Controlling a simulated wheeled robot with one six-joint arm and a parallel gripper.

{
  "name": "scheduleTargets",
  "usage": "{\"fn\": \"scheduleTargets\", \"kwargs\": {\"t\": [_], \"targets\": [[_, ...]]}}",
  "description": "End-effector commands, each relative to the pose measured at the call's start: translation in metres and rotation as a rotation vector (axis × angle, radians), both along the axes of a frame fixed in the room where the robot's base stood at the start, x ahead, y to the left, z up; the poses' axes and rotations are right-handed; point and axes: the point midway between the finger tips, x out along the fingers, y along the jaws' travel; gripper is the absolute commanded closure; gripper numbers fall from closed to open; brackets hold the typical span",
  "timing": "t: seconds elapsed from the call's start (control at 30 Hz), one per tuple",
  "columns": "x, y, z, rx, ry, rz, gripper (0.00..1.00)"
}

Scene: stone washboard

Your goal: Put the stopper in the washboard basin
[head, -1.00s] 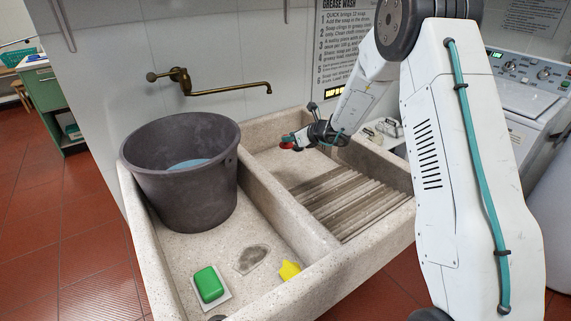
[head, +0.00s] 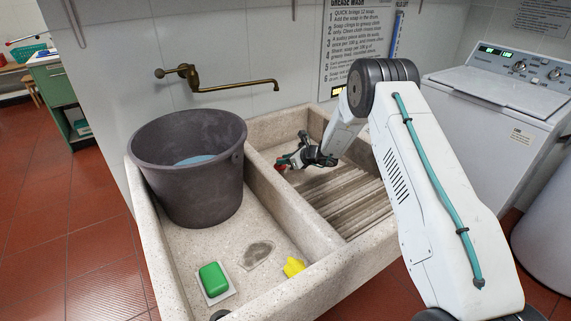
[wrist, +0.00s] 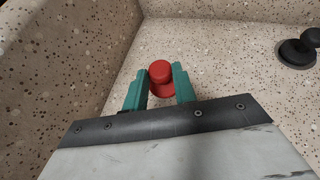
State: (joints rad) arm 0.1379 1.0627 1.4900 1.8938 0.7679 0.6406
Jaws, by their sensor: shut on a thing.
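My gripper (wrist: 158,82) has teal fingers shut on a small red stopper (wrist: 160,70) with a rounded top and a wider base. The red stopper shows there as a small red spot (head: 279,165). The wrist view shows speckled stone floor and walls around the stopper. I cannot tell whether its base touches the floor.
A dark knobbed round object (wrist: 297,50) stands on the stone right of my gripper. A grey bucket (head: 190,180), green soap (head: 213,278) and a yellow item (head: 294,267) occupy the left compartment. A brass tap (head: 220,84) juts from the wall. A washing machine (head: 500,110) stands right.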

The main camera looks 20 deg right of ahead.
Motion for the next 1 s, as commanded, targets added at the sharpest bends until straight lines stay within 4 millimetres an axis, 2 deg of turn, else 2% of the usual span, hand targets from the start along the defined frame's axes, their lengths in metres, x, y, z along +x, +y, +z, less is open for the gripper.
{"fn": "scheduleTargets", "kwargs": {"t": [0.03, 0.13, 0.47, 0.5, 0.57, 0.6, 0.87, 1.0], "targets": [[0.0, 0.0, -0.01, 0.002, 0.003, -0.001, 0.95], [0.0, 0.0, -0.019, 0.0, 0.001, 0.0, 0.95], [0.0, 0.0, -0.022, 0.0, 0.001, 0.0, 0.95], [0.0, 0.0, -0.023, 0.0, 0.001, 0.0, 0.7], [0.0, 0.0, -0.022, 0.0, 0.0, 0.0, 0.53], [0.0, 0.0, -0.022, 0.0, 0.0, 0.0, 0.51], [0.0, 0.0, -0.021, 0.0, 0.0, 0.0, 0.51], [-0.005, -0.006, -0.014, 0.0, 0.0, -0.002, 0.51]]}}
